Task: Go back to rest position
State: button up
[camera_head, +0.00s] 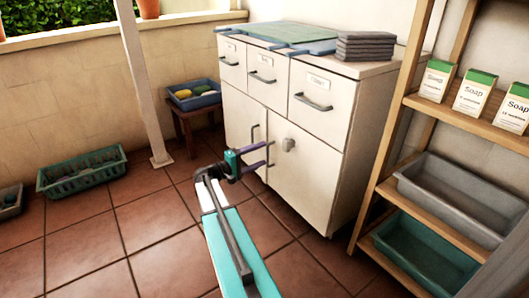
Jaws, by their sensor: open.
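My gripper (268,156) is in the middle of the view, in front of the white cabinet (310,178). Its two purple fingers are apart, with nothing seen between them. They point right, toward the cabinet doors, near the left door's handle; I cannot tell whether they touch it. My arm reaches up to it from the bottom of the view. The cabinet's drawers and doors look shut.
Folded grey cloths (365,46) and a teal mat (290,33) lie on the cabinet. A wooden shelf (415,210) with soap boxes (473,92) and tubs stands right. A stool (200,118) holds a blue tray (194,100). A green crate (83,172) sits left. Tiled floor is clear in front.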

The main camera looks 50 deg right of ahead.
jog(key=shift+a, duration=0.1)
dwell(0.5)
jog(key=w+a+r+n+t+p, duration=0.25)
jog(key=w+a+p, duration=0.25)
jog(key=a+p, duration=0.4)
jog(key=s+a+f+n+y+p, duration=0.1)
jog(key=a+f+n+y+p, duration=0.15)
jog(key=a+p, duration=0.65)
jog(key=s+a+f+y+p, duration=0.2)
jog(key=s+a+y+p, duration=0.3)
jog(key=s+a, duration=0.4)
jog(key=s+a+f+g+y+p, duration=0.1)
jog(key=s+a+f+y+p, duration=0.2)
jog(key=a, duration=1.4)
jog(key=s+a+f+m+g+y+p, duration=0.1)
jog(key=s+a+f+y+p, duration=0.2)
jog(key=s+a+y+p, duration=0.3)
jog(key=s+a+p, duration=0.4)
jog(key=s+a, duration=0.4)
jog(key=s, duration=0.2)
jog(key=shift+y, duration=0.35)
jog(key=shift+f, duration=0.1)
